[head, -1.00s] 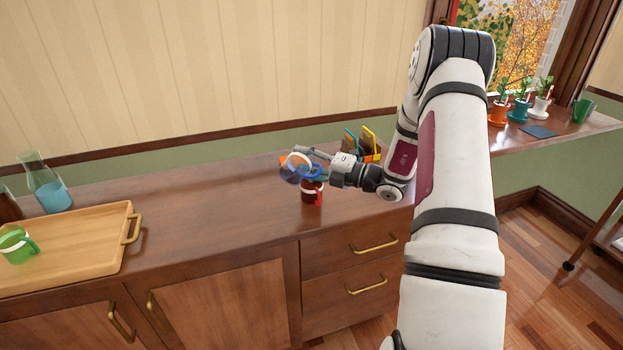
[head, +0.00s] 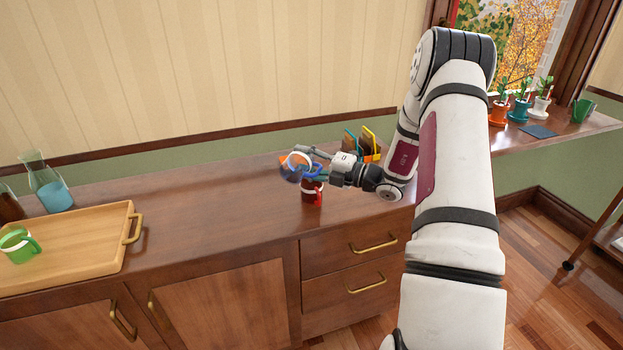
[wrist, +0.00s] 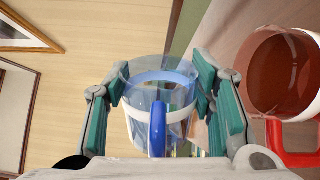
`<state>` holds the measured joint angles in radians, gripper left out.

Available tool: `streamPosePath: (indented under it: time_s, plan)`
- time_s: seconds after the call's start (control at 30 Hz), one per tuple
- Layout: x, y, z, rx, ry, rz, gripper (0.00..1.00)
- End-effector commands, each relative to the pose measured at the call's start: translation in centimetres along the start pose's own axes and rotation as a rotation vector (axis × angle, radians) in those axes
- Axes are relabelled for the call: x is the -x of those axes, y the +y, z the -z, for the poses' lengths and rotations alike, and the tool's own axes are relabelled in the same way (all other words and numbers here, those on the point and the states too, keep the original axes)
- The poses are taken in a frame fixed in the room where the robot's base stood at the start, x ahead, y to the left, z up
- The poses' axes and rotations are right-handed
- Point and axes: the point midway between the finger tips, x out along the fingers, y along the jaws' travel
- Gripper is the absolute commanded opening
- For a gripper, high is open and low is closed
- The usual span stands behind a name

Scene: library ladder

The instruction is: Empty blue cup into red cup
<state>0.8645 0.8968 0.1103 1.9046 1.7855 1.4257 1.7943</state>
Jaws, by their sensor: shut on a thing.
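The blue cup (head: 295,174) is see-through, with a white band and a blue handle. My gripper (head: 316,160) is shut on it, with a finger on each side of its wall in the wrist view (wrist: 155,125). The cup is tilted and held just above and slightly left of the red cup (head: 312,192). The red cup stands upright on the cabinet top. In the wrist view the red cup (wrist: 292,133) is at the right, with a red handle, a white band and brown-red contents or interior. I cannot tell how much is left in the blue cup.
A wooden tray (head: 95,246) with a green cup (head: 17,246) is at the left, near a flask of blue liquid (head: 50,188). An organiser (head: 368,150) stands behind my gripper. Potted plants (head: 521,105) line the sill. The cabinet top between tray and red cup is clear.

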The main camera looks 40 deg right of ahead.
Motion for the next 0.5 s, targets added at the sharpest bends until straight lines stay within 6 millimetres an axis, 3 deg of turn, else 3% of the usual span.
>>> streamPosePath:
  time_s: [0.5]
  plan:
    - [0.01,0.08,-0.12,-0.035,-0.001,-0.001,0.17]
